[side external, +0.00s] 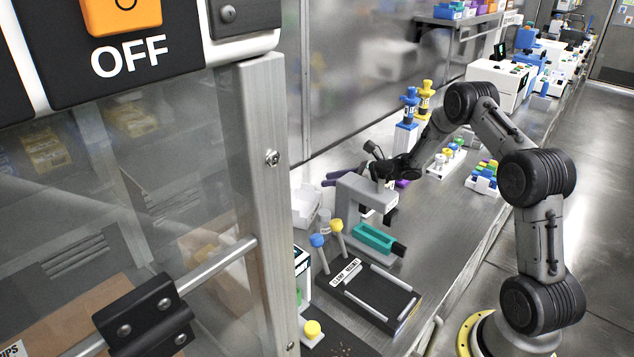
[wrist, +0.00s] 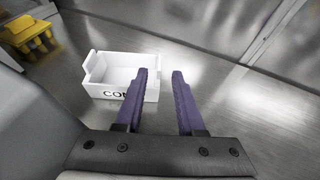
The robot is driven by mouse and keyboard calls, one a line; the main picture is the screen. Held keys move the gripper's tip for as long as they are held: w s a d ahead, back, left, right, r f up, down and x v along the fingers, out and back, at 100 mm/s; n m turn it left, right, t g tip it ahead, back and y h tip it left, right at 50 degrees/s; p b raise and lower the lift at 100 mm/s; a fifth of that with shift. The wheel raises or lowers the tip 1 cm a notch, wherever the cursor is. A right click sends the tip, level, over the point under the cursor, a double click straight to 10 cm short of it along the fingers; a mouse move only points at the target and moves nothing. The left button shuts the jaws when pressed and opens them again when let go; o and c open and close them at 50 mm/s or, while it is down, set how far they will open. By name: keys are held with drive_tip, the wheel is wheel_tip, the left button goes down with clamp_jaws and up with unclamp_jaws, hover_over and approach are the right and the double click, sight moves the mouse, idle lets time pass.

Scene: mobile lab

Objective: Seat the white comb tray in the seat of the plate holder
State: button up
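The white comb tray (wrist: 102,92) is an open box with dark letters on its front, partly hidden behind my left finger in the wrist view. In the side view it looks to be the white box (side external: 305,208) by the back wall. My gripper (wrist: 159,75) has two purple fingers standing apart with nothing between them. The tray lies ahead and to the left of the gap. In the side view my gripper (side external: 336,177) is above and right of the tray. A black plate with grey rails and a white label (side external: 385,300) may be the plate holder; its lettering is unclear.
A grey stand (side external: 366,192) rises close to my gripper, with a teal tray (side external: 374,238) at its foot. Blue- and yellow-topped sticks (side external: 318,241) stand in front. A yellow object (wrist: 28,33) is at the wrist view's upper left. Bare metal bench lies right of the tray.

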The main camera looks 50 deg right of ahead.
drive_tip(key=s+a+r+m+h, duration=0.1)
drive_tip(key=s+r+m+h, duration=0.2)
drive_tip(key=r+m, duration=0.35)
drive_tip(key=s+a+r+m+g+h, duration=0.1)
drive_tip(key=s+r+m+h, duration=0.15)
drive_tip(key=r+m, duration=0.45)
drive_tip(key=s+a+r+m+h, duration=0.1)
drive_tip(key=s+r+m+h, duration=0.2)
drive_tip(key=r+m, duration=0.4)
drive_tip(key=s+a+m+g, duration=0.1)
drive_tip(key=s+a+m, duration=0.2)
drive_tip(key=s+m, duration=0.2)
drive_tip(key=s+a+r+m+g, duration=0.1)
drive_tip(key=s+a+m, duration=0.3)
drive_tip(key=s, duration=0.5)
drive_tip(key=s+a+m+g, duration=0.2)
drive_tip(key=s+a+m, duration=0.2)
drive_tip(key=s+m, duration=0.2)
drive_tip(key=shift+s+r+y, duration=0.4)
drive_tip(key=shift+s+y, duration=0.05)
drive_tip(key=shift+o, duration=0.8)
drive_tip(key=s+a+f+m+g+y, duration=0.2)
drive_tip(key=s+a+m, duration=0.3)
drive_tip(key=s, duration=0.4)
drive_tip(key=shift+s+f, duration=0.3)
drive_tip(key=shift+f, duration=0.25)
